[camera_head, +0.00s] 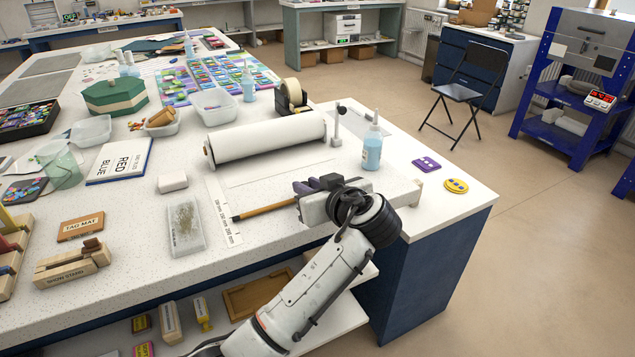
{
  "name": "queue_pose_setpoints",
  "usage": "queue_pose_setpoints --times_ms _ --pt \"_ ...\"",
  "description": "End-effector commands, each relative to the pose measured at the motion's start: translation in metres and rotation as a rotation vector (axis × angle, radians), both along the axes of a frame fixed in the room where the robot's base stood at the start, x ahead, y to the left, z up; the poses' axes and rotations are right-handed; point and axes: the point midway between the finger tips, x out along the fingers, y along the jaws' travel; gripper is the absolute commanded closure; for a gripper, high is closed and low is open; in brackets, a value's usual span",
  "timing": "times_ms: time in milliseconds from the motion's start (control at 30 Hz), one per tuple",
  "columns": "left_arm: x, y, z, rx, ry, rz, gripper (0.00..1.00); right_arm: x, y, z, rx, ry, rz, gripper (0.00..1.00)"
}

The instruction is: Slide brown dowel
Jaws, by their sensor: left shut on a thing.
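The brown dowel (263,210) lies low over the speckled white table, pointing left and slightly toward the front edge. Its dark left tip is beside a paper strip with millimetre marks (225,212). My left gripper (303,196) is shut on the right end of the dowel, and its dark fingers and white body hide that end. I cannot tell whether the dowel touches the tabletop. My right gripper is not in view.
A large white roll (265,142) lies behind the dowel. A blue-filled bottle (372,148) stands behind and right of my gripper. A clear tray (185,225) and a white block (173,182) are left of the strip. Purple (426,163) and yellow (456,186) pieces lie near the right edge.

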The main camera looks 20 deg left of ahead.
Motion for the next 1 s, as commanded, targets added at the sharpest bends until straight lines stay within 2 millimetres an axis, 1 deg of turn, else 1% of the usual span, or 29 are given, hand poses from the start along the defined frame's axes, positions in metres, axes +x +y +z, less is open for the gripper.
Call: queue_pose_setpoints --times_ms 100,300,667,700,767,1000 --pt "-0.01 -0.007 0.001 0.0 0.0 0.015 1.0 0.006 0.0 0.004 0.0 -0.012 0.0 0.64" --pt "-0.018 -0.016 0.001 0.003 -0.001 0.019 1.0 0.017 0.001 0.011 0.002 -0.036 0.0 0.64" --pt "-0.018 -0.018 0.001 0.006 -0.001 0.017 1.0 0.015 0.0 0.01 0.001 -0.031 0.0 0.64" --pt "-0.018 -0.018 0.001 0.005 -0.001 0.016 0.74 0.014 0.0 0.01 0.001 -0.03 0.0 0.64" --pt "-0.018 -0.018 0.001 0.005 -0.001 0.016 0.64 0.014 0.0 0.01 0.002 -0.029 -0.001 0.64" --pt "-0.017 -0.019 0.001 0.003 -0.001 0.014 0.64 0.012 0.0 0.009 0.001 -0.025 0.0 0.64"
